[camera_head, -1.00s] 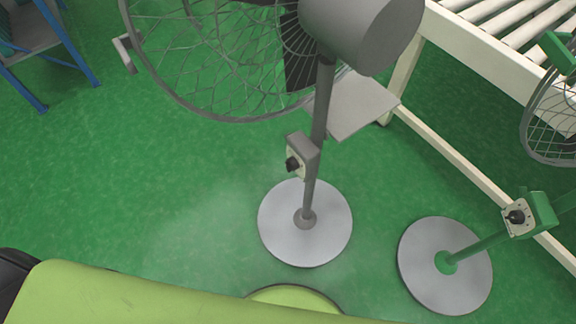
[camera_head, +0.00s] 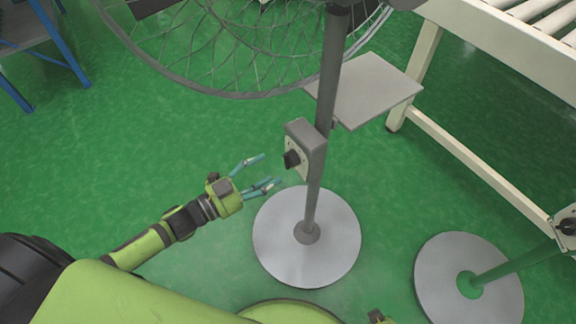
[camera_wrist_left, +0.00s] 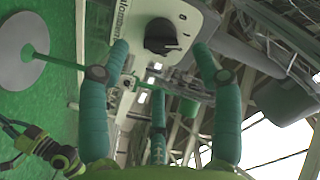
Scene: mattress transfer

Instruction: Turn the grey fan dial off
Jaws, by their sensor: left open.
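The grey fan's control box (camera_head: 308,150) is on its post, with a black dial (camera_head: 292,158) on its left-hand face. My left gripper (camera_head: 271,171) is open just left of the box, its teal fingers pointing toward the dial. In the left wrist view the black dial (camera_wrist_left: 161,36) shows on a pale panel between and beyond the open fingers (camera_wrist_left: 162,46); nothing is held. The dial's pointer setting is hard to read. What looks like my right gripper (camera_wrist_left: 18,138) shows at the lower left of that view, too small to judge.
The grey fan's round base (camera_head: 270,245) stands on the green floor. A green fan with its own dial box (camera_head: 566,228) is at the right. A grey plate (camera_head: 370,92) and a cream roller frame (camera_head: 450,145) are behind.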

